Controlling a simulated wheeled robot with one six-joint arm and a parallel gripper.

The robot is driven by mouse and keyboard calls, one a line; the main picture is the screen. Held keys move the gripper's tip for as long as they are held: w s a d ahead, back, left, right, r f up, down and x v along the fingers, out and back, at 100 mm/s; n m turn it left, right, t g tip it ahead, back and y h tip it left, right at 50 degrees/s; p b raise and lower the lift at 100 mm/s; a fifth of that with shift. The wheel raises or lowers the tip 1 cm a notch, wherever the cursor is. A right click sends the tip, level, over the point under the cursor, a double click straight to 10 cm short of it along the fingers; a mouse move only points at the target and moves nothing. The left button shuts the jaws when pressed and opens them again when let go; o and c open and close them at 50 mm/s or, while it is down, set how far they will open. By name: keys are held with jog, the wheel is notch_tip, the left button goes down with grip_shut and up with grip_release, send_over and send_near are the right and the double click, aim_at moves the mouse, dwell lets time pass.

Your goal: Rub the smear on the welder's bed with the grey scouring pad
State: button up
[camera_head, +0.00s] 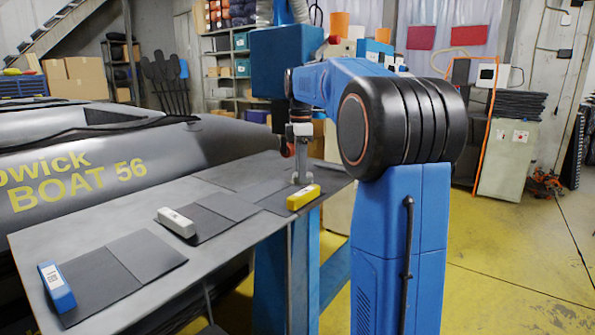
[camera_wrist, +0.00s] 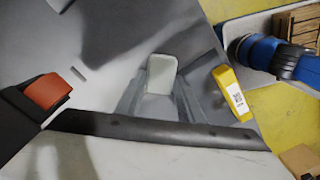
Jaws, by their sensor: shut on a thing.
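My gripper (camera_head: 299,180) points down over the far end of the welder's grey bed (camera_head: 215,185). In the wrist view its two grey fingers (camera_wrist: 160,98) are closed on a pale grey block, which I take to be the scouring pad (camera_wrist: 162,73). The pad's lower face is hidden, so I cannot tell whether it touches the bed. The bed also shows in the wrist view (camera_wrist: 115,45). I cannot make out the smear clearly in either view. The yellow labelled block (camera_head: 303,197) lies just to the right of my gripper, and it also shows in the wrist view (camera_wrist: 236,93).
A white block (camera_head: 176,222) and a blue block (camera_head: 57,286) lie on dark sheets along the bed. A red-orange part (camera_wrist: 48,91) is left of my fingers. The grey boat (camera_head: 90,165) lies along the bed's left side. Yellow floor (camera_head: 500,270) is open at right.

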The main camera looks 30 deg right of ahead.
jog(key=shift+w+d+f, duration=0.1)
jog(key=shift+w+d, duration=0.2)
jog(key=shift+d, duration=0.6)
jog(key=shift+a, duration=0.1)
jog(key=shift+s+a+r, duration=0.1)
jog(key=shift+s+a, duration=0.2)
jog(key=shift+a, duration=0.5)
jog(key=shift+s+a+r, duration=0.1)
jog(key=shift+s+a, duration=0.2)
jog(key=shift+a, duration=0.45)
jog(key=shift+s+a+f, duration=0.1)
jog(key=shift+s+a, duration=0.15)
jog(key=shift+a, duration=0.4)
jog(key=shift+s+a, duration=0.2)
jog(key=shift+a, duration=0.5)
jog(key=shift+s+a+f, duration=0.1)
jog(key=shift+s+a, duration=0.15)
jog(key=shift+a, duration=0.4)
jog(key=shift+w+a+r, duration=0.1)
jog(key=shift+w+a, duration=0.1)
jog(key=shift+w, duration=0.4)
jog(key=shift+w+d, duration=0.4)
jog(key=shift+d, duration=0.65)
jog(key=shift+w+d, duration=0.35)
jog(key=shift+d, duration=0.75)
jog(key=shift+w+d, duration=0.4)
jog(key=shift+d, duration=0.65)
jog(key=shift+w+d, duration=0.1)
jog(key=shift+d, duration=0.15)
jog(key=shift+a, duration=0.15)
